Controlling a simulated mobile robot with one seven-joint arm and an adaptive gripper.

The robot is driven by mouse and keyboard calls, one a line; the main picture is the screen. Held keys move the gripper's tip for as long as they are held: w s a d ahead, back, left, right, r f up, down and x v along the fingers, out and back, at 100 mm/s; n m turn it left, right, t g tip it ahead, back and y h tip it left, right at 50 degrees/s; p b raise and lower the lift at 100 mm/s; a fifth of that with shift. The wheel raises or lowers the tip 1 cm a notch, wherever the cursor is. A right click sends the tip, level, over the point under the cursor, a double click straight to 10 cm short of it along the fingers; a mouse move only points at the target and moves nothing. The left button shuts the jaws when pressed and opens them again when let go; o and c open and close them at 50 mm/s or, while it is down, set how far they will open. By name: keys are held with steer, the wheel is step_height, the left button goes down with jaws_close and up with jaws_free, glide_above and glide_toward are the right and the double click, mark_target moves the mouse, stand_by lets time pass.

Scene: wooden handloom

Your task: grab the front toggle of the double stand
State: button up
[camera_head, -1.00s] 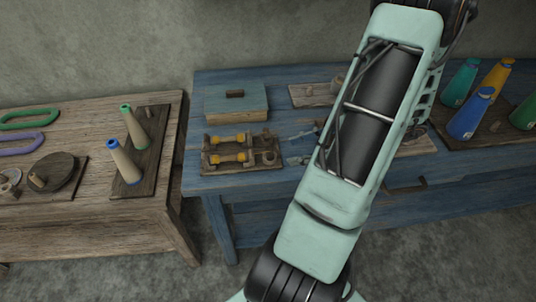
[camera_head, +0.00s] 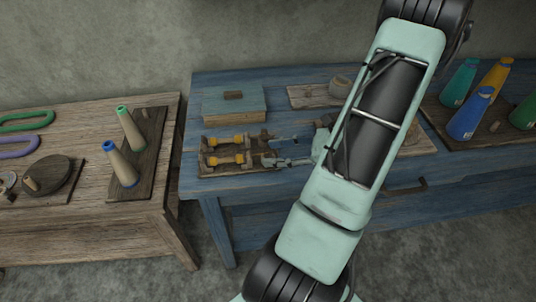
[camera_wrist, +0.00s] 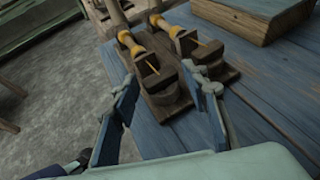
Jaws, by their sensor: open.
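The double stand (camera_head: 208,171) lies on the blue table, with two yellow-ended spools side by side. In the wrist view the stand (camera_wrist: 225,74) runs away from me. Its front toggle, a dark wooden block (camera_wrist: 160,86), is at the near end of the front spool. The rear toggle (camera_wrist: 198,66) is to its right, partly behind a finger. My gripper (camera_wrist: 160,78) is open, its two blue fingers on either side of the front toggle; I cannot tell if they touch it. In the head view my gripper (camera_head: 275,160) is at the stand's right end and hides part of it.
A blue-grey box (camera_head: 235,104) stands behind the double stand. The brown table (camera_head: 80,225) at left holds cones and shuttles. Coloured bottles (camera_head: 471,113) stand on a board at right. The blue table's front left is clear.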

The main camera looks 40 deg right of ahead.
steer(key=x, duration=0.2)
steer(key=shift+w+a, duration=0.15)
steer(key=shift+w, duration=0.1)
steer(key=shift+c, duration=0.5)
steer(key=c, duration=0.4)
steer(key=shift+c, duration=0.2)
steer(key=shift+r, duration=0.1)
